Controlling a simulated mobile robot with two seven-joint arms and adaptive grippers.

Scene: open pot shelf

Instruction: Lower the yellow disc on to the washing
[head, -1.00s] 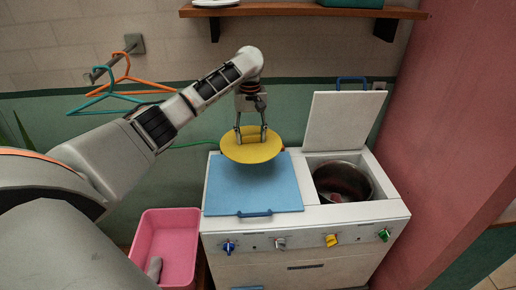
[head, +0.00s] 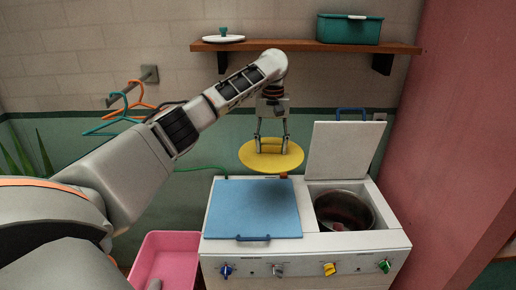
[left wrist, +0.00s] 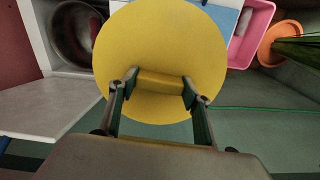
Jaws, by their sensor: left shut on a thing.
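The yellow disc (head: 262,163) is in my left gripper (head: 271,151), above the back edge of the closed blue lid and clear of it. In the left wrist view, the disc (left wrist: 150,45) fills the upper middle, and my left gripper (left wrist: 160,86) is shut on its raised yellow grip block. The washing (head: 338,212) is a dull reddish heap inside the round metal tub (head: 368,212), under the raised white lid. In the left wrist view the tub (left wrist: 68,55) is at upper left, partly behind the disc. My right gripper is not in view.
The raised white lid (head: 347,150) stands behind the tub. The blue lid (head: 250,208) covers the left side of the machine. A shelf (head: 300,47) with a green box (head: 348,29) hangs above. A pink basin (head: 170,262) stands at lower left.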

